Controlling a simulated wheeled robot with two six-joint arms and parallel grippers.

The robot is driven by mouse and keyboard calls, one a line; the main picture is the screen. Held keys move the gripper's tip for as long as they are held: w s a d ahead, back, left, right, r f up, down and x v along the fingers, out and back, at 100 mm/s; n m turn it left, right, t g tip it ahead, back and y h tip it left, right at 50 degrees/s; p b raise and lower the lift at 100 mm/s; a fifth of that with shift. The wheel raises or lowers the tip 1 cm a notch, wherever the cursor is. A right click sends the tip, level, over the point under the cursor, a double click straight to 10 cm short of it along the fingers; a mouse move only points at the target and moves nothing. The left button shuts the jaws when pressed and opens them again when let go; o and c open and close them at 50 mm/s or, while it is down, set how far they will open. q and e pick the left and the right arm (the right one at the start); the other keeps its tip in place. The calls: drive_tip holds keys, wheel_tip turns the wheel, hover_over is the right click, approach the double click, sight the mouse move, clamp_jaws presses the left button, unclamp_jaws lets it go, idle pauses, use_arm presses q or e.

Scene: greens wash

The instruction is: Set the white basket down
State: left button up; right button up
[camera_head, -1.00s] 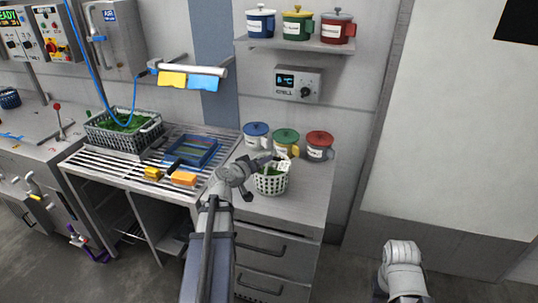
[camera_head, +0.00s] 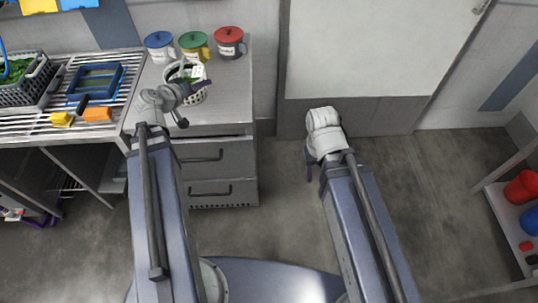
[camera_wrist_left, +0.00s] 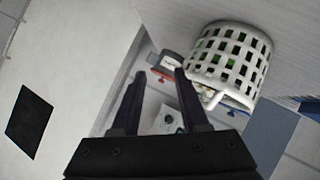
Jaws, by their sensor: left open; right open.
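The white basket (camera_head: 200,96) stands upright on the grey drawer cabinet's top, with greens and a white label inside it. It shows in the left wrist view (camera_wrist_left: 232,62), where the picture is upside down. My left gripper (camera_head: 195,104) is at the near side of the basket in the head view and partly covers it. Its fingers (camera_wrist_left: 155,98) are apart with nothing between them, and the basket lies beyond and to the right of them in the wrist view. I cannot tell whether a finger touches the rim. My right gripper (camera_head: 309,162) hangs empty over the floor, right of the cabinet.
Blue (camera_head: 159,47), green (camera_head: 194,46) and red-lidded pots (camera_head: 229,42) stand behind the basket. Left is a slatted rack (camera_head: 118,92) with a blue tray (camera_head: 97,82), sponges (camera_head: 97,114) and a grey crate (camera_head: 28,92). The cabinet top (camera_head: 232,88) right of the basket is clear.

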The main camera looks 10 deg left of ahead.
use_arm(q)
drive_tip(key=s+d+f+m+g+h, duration=0.1)
drive_tip(key=s+d+f+m+g, duration=0.2)
drive_tip(key=d, duration=0.6)
drive_tip(key=s+d+f+m+g+h, duration=0.15)
drive_tip(key=d+f+g, duration=0.25)
drive_tip(key=d, duration=0.5)
drive_tip(key=s+d+f+m+g+y, duration=0.2)
drive_tip(key=s+d+y, duration=0.1)
drive_tip(key=s, duration=0.3)
drive_tip(key=s+d+f+m+g+y, duration=0.2)
drive_tip(key=s+d+g+y, duration=0.1)
drive_tip(key=s+d, duration=0.3)
drive_tip(key=shift+s+d+f+g, duration=0.25)
drive_tip(key=shift+s+d+g, duration=0.05)
drive_tip(key=shift+s, duration=0.4)
drive_tip(key=shift+y, duration=0.25)
drive_tip(key=shift+r+p, duration=1.15)
